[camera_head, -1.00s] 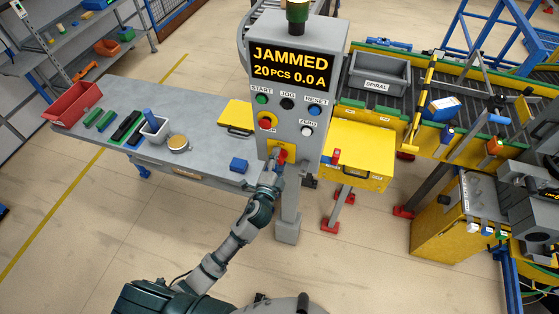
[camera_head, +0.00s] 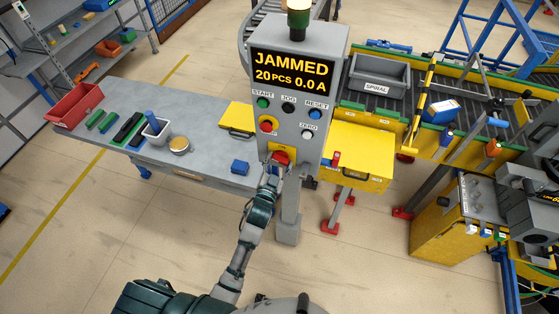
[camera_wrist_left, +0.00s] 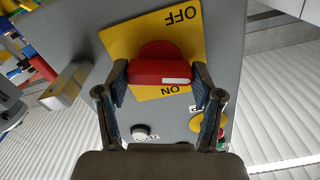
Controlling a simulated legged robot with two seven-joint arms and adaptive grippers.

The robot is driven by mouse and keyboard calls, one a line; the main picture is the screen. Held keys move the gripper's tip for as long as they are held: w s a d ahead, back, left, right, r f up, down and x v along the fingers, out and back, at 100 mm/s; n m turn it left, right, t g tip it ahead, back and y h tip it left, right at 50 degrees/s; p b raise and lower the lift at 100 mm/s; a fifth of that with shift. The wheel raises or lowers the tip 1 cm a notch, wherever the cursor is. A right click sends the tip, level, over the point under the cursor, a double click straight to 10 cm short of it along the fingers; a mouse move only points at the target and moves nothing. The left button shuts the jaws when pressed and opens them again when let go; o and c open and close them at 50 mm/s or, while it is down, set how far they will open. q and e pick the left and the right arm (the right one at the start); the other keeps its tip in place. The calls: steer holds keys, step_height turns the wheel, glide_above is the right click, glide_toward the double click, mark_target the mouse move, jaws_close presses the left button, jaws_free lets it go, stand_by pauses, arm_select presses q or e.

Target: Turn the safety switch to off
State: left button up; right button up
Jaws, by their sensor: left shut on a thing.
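The safety switch is a red rotary handle (camera_head: 282,157) on a yellow plate (camera_head: 284,147) low on the grey control box. In the left wrist view the handle (camera_wrist_left: 160,72) lies crosswise, with a white mark at its right end. The plate (camera_wrist_left: 126,40) reads OFF above it and ON below it, both upside down. My left gripper (camera_wrist_left: 160,76) has its fingers on both ends of the handle and is shut on it. It also shows in the head view (camera_head: 275,164), partly covering the switch. My right gripper is not in view.
The control box (camera_head: 296,90) displays JAMMED, 20 PCS, 0.0 A, with several buttons above the switch. A grey table (camera_head: 205,115) with bins stands left. A yellow box (camera_head: 355,155) and a conveyor carrying a grey SPIRAL bin (camera_head: 378,82) are right.

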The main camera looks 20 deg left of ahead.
arm_select(q)
steer(key=shift+s+f+n+p, duration=0.1)
steer(key=shift+f+n+p, duration=0.25)
steer(key=shift+n, duration=0.6)
steer(key=shift+f+n+p, duration=0.2)
steer(key=shift+n+p, duration=0.15)
steer(key=shift+n, duration=0.6)
steer(key=o, duration=1.1)
steer(key=shift+o, duration=0.2)
steer(key=shift+r, duration=0.2)
steer(key=s, duration=1.1)
steer(key=shift+s+a, duration=0.15)
steer(key=shift+s, duration=0.25)
